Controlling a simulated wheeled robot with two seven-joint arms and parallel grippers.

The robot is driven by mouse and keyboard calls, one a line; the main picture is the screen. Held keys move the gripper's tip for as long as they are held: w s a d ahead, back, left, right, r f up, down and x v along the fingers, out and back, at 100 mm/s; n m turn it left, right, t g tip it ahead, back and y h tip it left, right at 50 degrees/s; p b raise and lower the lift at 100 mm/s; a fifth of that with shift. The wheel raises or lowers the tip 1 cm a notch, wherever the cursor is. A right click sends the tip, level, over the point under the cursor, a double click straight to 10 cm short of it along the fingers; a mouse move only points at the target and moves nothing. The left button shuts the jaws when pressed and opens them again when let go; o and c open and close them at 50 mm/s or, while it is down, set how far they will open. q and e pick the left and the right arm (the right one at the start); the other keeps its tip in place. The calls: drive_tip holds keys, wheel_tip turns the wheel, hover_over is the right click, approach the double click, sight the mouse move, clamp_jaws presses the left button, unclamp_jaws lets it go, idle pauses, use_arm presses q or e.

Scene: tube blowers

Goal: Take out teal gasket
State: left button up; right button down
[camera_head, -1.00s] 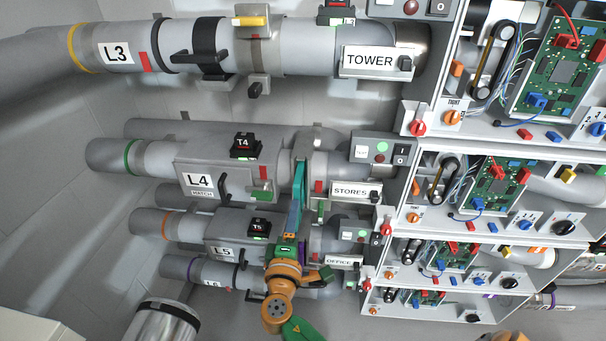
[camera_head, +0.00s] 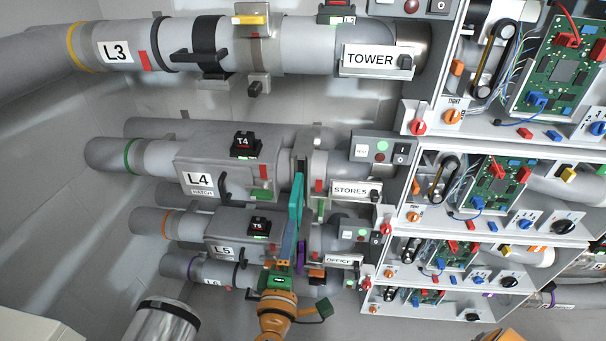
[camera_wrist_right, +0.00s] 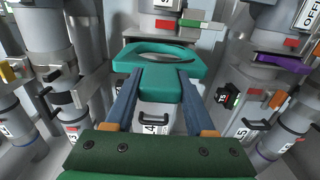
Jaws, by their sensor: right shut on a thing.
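The teal gasket (camera_head: 296,205) is a flat plate with a ring-shaped end. My right gripper (camera_head: 287,248) is shut on its narrow end. In the right wrist view, the gasket (camera_wrist_right: 190,65) is held between the blue fingers (camera_wrist_right: 160,90), with its open ring ahead of them. In the head view, it stands out in front of the L4 pipe (camera_head: 225,165), below the flange joint (camera_head: 304,150) near the STORES label. Whether its far edge is clear of that joint is hard to tell. My left gripper is not in view.
The STORES control box (camera_head: 384,148) and open electronics cabinets (camera_head: 480,190) stand to the right. A metallic cylinder (camera_head: 162,322) is at lower left. Free space lies left of the pipes.

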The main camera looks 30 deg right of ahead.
drive_tip(key=shift+v, duration=2.8)
drive_tip(key=shift+w, duration=0.1)
